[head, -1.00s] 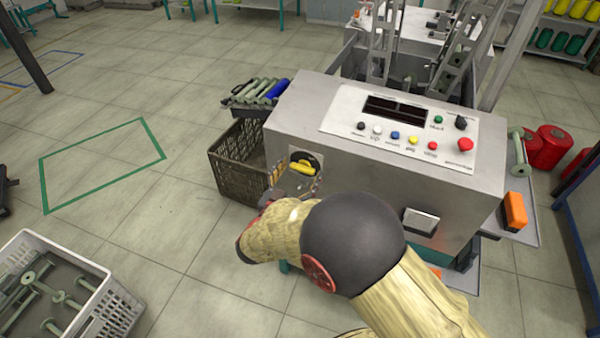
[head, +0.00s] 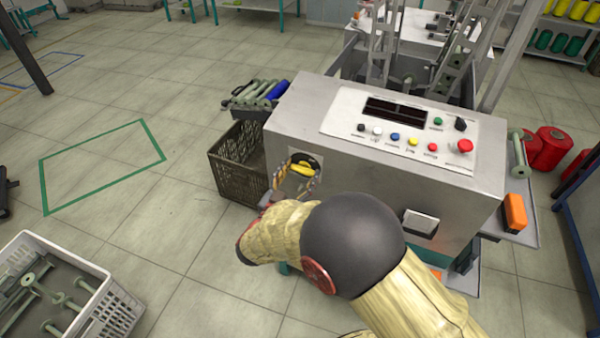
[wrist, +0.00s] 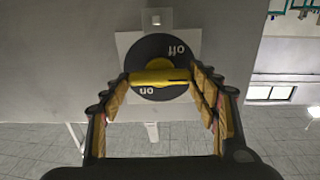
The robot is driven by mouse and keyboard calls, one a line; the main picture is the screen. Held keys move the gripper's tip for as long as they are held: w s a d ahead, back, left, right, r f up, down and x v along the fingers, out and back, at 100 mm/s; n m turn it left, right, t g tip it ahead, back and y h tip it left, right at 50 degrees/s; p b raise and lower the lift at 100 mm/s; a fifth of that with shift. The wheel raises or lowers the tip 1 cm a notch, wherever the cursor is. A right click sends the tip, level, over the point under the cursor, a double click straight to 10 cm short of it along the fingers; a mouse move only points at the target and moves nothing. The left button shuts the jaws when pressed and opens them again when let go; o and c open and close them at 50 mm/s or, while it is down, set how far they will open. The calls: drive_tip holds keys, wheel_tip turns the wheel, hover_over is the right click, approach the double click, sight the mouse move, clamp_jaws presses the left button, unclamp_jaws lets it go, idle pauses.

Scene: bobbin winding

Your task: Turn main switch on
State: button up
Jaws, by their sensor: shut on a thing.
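The main switch has a yellow handle (wrist: 160,77) on a black round dial (wrist: 155,48) marked "off" and "on", set on a pale plate. In the wrist view the lettering is upside down, and the handle lies nearly level across the dial. In the head view the yellow handle (head: 301,168) shows on the front left of the grey machine (head: 350,180), partly hidden by my fingers. My gripper (wrist: 160,80) has one finger at each end of the handle and is shut on it. In the head view my gripper (head: 298,178) is partly hidden by my arm.
The control panel (head: 400,125) with several coloured buttons is on the machine's top. A dark crate (head: 235,165) stands just left of the switch. A white crate (head: 95,310) with bobbins is at lower left. Floor between them is clear.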

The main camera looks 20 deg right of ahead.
drive_tip(key=m+b, duration=0.1)
drive_tip(key=m, duration=0.4)
drive_tip(key=shift+d+m, duration=0.1)
drive_tip(key=shift+m, duration=0.2)
drive_tip(key=m, duration=0.6)
drive_tip(key=shift+s+f+b, duration=0.1)
drive_tip(key=shift+s+b, duration=0.05)
drive_tip(key=shift+b, duration=0.2)
drive_tip(key=shift+m, duration=0.3)
drive_tip(key=o, duration=1.2)
drive_tip(key=shift+c, duration=0.2)
drive_tip(key=v, duration=1.2)
